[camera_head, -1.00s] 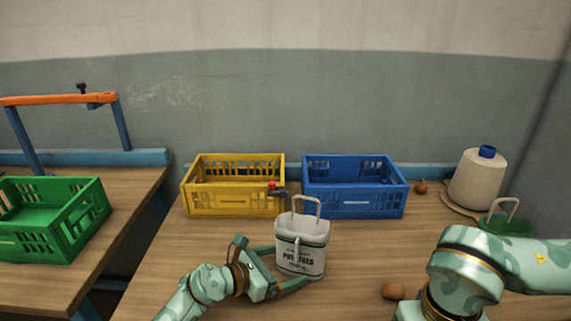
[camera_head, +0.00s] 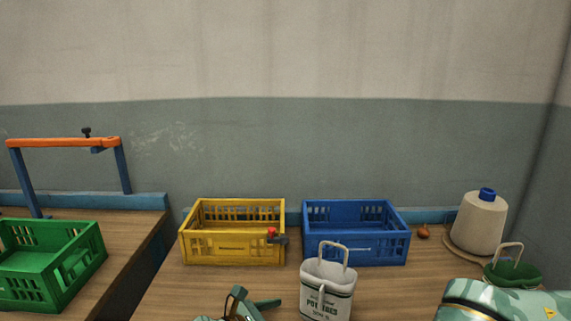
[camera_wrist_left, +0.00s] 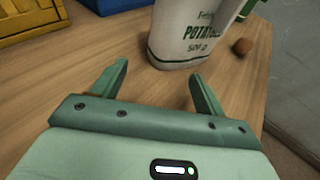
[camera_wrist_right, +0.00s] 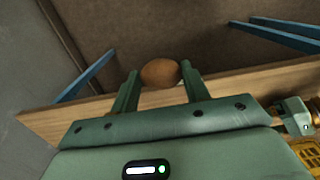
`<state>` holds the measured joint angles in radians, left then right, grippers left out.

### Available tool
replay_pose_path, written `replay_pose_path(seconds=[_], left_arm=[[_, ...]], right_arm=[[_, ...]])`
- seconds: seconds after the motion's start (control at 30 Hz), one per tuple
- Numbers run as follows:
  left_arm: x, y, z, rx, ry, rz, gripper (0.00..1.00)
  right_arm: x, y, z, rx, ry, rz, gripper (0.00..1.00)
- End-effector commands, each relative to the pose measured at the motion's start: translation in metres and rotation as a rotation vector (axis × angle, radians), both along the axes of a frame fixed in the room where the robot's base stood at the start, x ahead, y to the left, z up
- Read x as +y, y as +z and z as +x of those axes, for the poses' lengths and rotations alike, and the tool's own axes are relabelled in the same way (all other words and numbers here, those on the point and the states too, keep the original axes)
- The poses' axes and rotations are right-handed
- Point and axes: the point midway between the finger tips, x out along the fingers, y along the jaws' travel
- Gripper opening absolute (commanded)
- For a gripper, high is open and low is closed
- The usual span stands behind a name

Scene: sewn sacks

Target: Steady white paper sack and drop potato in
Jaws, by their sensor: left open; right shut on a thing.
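The white paper sack (camera_head: 325,292) with potato print stands upright, its handle loop raised, at the bottom middle of the head view. It also shows at the top of the left wrist view (camera_wrist_left: 180,40). My left gripper (camera_wrist_left: 158,80) is open and empty, fingers pointing at the sack's lower side with a gap. In the head view it is partly cut off, left of the sack. My right gripper (camera_wrist_right: 158,85) is shut on a brown potato (camera_wrist_right: 160,72) near the table edge; it is outside the head view. The sack's inside is hidden.
A yellow crate (camera_head: 232,252) and a blue crate (camera_head: 355,252) stand behind the sack. A green crate (camera_head: 45,280) is at the left, a twine cone (camera_head: 478,225) and green sack (camera_head: 512,274) at the right. A brown round thing (camera_wrist_left: 242,46) shows beyond the white sack.

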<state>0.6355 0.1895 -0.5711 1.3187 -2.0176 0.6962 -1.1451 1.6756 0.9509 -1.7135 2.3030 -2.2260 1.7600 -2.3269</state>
Motion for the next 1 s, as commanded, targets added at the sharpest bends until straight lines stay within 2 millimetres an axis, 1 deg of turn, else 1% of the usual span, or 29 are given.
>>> replay_pose_path(seconds=[0.07, 0.1, 0.17, 0.2, 0.23, 0.27, 0.37, 0.43, 0.47, 0.57, 0.6, 0.67, 0.7, 0.8, 0.9, 0.97, 1.0], left_arm=[[0.0, 0.0, 0.0, 0.0, 0.0, 0.0, 0.73], [0.0, 0.0, 0.0, 0.0, 0.0, 0.0, 0.7], [0.0, 0.0, 0.0, 0.0, 0.0, 0.0, 0.53], [0.0, 0.0, 0.0, 0.0, 0.0, 0.0, 0.42], [0.0, 0.0, 0.0, 0.0, 0.0, 0.0, 0.34], [0.0, 0.0, 0.0, 0.0, 0.0, 0.0, 0.31], [0.0, 0.002, 0.0, -0.007, 0.0, -0.003, 0.31], [-0.002, 0.01, -0.001, -0.036, -0.005, -0.015, 0.31], [-0.003, 0.017, -0.002, -0.061, -0.006, -0.025, 0.31], [-0.009, 0.052, -0.011, -0.19, -0.013, -0.084, 0.31], [-0.013, 0.073, -0.016, -0.255, -0.009, -0.124, 0.31], [-0.019, 0.106, -0.021, -0.343, 0.038, -0.209, 0.31], [-0.021, 0.128, -0.023, -0.39, 0.089, -0.27, 0.31], [-0.017, 0.171, -0.027, -0.452, 0.249, -0.395, 0.31], [-0.007, 0.193, -0.032, -0.43, 0.417, -0.455, 0.31], [-0.003, 0.197, -0.036, -0.381, 0.506, -0.455, 0.31], [-0.001, 0.195, -0.04, -0.339, 0.558, -0.439, 0.31]], right_arm=[[0.0, 0.0, 0.0, 0.0, 0.0, 0.0, 0.29], [0.0, 0.0, 0.0, 0.0, 0.0, 0.0, 0.29], [0.0, 0.0, 0.0, 0.0, 0.0, 0.0, 0.29], [0.0, 0.0, 0.0, 0.0, 0.0, 0.0, 0.29], [0.0, 0.0, 0.0, 0.0, 0.0, 0.0, 0.29], [0.0, 0.0, 0.0, 0.0, 0.0, 0.0, 0.29], [0.0, 0.0, 0.0, 0.0, 0.0, 0.0, 0.29], [0.0, 0.0, 0.0, 0.0, 0.0, 0.0, 0.29], [0.0, 0.0, 0.0, 0.0, 0.0, 0.0, 0.29], [0.0, 0.0, 0.0, 0.0, 0.0, 0.0, 0.29], [0.0, 0.0, 0.0, 0.0, 0.0, 0.0, 0.29], [0.0, 0.0, 0.0, 0.0, 0.0, 0.0, 0.29], [0.0, 0.0, 0.0, 0.0, 0.0, 0.0, 0.29], [0.0, 0.0, 0.0, 0.0, 0.0, 0.0, 0.29], [0.0, 0.0, 0.0, 0.0, 0.0, 0.0, 0.29], [0.0, 0.0, 0.0, 0.0, 0.0, 0.0, 0.29], [0.0, 0.0, 0.0, 0.0, 0.0, 0.0, 0.29]])
